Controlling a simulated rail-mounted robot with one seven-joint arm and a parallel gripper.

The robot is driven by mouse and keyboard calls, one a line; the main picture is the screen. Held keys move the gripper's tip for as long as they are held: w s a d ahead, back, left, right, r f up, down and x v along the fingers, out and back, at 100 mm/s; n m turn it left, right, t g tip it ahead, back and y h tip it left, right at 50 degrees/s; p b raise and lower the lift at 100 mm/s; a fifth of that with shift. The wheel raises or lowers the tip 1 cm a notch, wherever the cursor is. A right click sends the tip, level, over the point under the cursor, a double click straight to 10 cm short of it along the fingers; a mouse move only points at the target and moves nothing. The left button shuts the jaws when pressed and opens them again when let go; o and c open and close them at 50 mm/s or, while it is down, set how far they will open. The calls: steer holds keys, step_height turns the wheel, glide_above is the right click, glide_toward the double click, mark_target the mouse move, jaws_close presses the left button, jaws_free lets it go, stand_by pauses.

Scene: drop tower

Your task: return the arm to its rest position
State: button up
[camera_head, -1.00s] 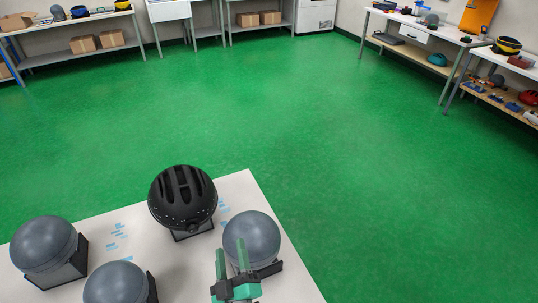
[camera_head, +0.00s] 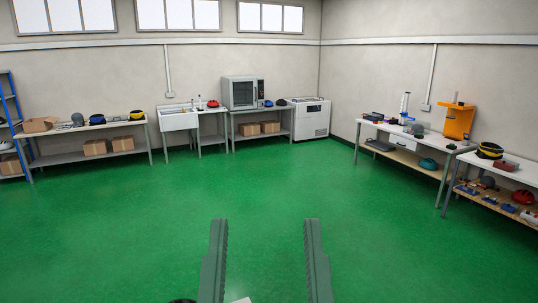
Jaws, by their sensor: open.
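My gripper (camera_head: 264,240) shows at the bottom middle of the head view, with two green-grey fingers pointing up and well apart. It is open and nothing sits between the fingers. Behind it is the open green floor (camera_head: 150,225). A small dark edge and a sliver of white show at the bottom edge near the fingers; I cannot tell for certain what they are. The rest of the arm is out of view.
White benches with helmets and boxes line the back wall (camera_head: 90,124), near an oven (camera_head: 243,93) and a white cabinet (camera_head: 309,119). Workbenches with an orange stand (camera_head: 459,122) and a yellow-black helmet (camera_head: 490,150) run along the right. The floor between is clear.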

step_height(320, 180, up, 10)
steer(key=p, duration=0.6)
steer(key=shift+f, duration=0.15)
stand_by(0.9)
steer(key=c, duration=0.4)
